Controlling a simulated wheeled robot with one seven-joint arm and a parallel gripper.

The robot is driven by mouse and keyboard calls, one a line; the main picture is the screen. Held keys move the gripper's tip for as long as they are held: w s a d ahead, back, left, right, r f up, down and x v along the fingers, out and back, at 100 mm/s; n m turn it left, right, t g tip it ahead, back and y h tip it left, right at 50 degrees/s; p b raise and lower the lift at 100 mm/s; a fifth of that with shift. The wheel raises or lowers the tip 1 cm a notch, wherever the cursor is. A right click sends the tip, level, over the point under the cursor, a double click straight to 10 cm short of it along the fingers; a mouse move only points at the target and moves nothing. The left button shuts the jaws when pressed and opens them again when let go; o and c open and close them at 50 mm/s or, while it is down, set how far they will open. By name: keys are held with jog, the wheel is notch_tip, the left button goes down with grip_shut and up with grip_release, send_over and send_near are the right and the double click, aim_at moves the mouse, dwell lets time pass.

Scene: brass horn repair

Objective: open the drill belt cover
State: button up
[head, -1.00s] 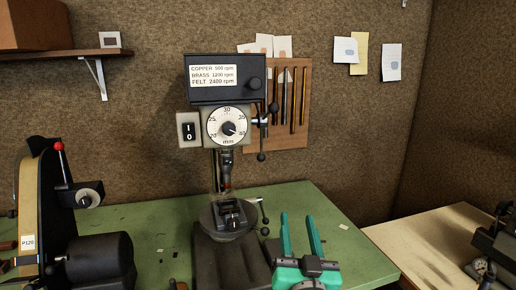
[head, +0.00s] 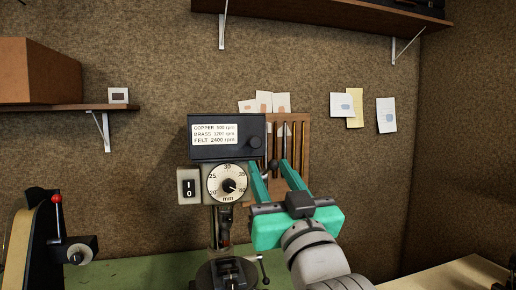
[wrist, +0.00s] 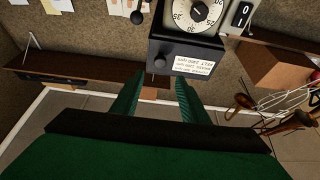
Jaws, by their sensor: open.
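The drill belt cover (head: 212,151) is a dark box at the top of the drill, with a white speed label and a round black knob (head: 255,143) at its right. It looks shut. In the wrist view the cover (wrist: 160,27) appears upside down, with its knob (wrist: 159,62) just beyond my fingers. My gripper (head: 270,165) is green, open and empty, raised to the right of and below the knob in the head view. In the wrist view my gripper (wrist: 157,80) has its fingers apart with nothing between them. I see no contact with the cover.
Below the cover are the depth dial (head: 227,184), the switch (head: 188,187) and a black-knobbed lever. A wooden tool board (head: 303,130) hangs behind my gripper. A belt sander (head: 35,240) stands at the left. The air right of the drill is fairly clear.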

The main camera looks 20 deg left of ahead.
aim_at(256, 143)
jog(key=x, duration=0.9)
jog(key=shift+w+a, duration=0.15)
jog(key=shift+w, duration=0.1)
jog(key=shift+c, duration=0.3)
grip_shut()
